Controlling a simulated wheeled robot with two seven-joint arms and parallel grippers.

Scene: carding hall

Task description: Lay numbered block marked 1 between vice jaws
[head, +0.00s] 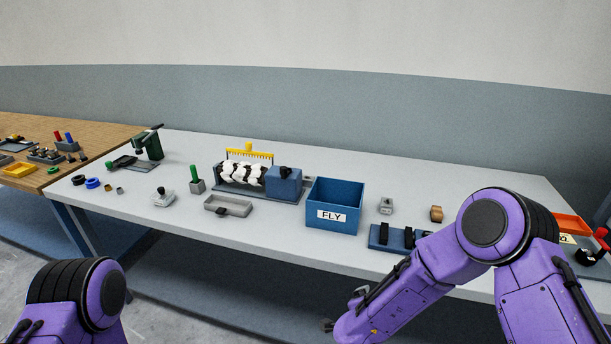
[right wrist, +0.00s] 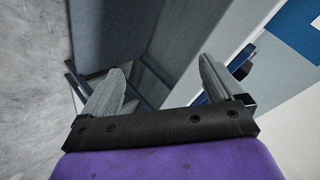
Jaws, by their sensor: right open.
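No block with a readable 1 shows; the marks are too small to read. A small tan block (head: 436,213) stands on the white table, right of the blue bin. A small grey piece (head: 386,205) stands left of it. A blue base with upright black pieces (head: 384,234) lies at the front edge; it may be the vice, partly hidden by my right arm. My right gripper (right wrist: 158,88) is open and empty in the right wrist view, below the table's front edge. My left gripper is out of view; only part of the left arm shows.
A blue bin marked FLY (head: 335,203) stands mid-table. Left of it are a roller machine (head: 283,184), a grey tray (head: 228,206) and a green press (head: 150,146). An orange tray (head: 572,223) is at the right.

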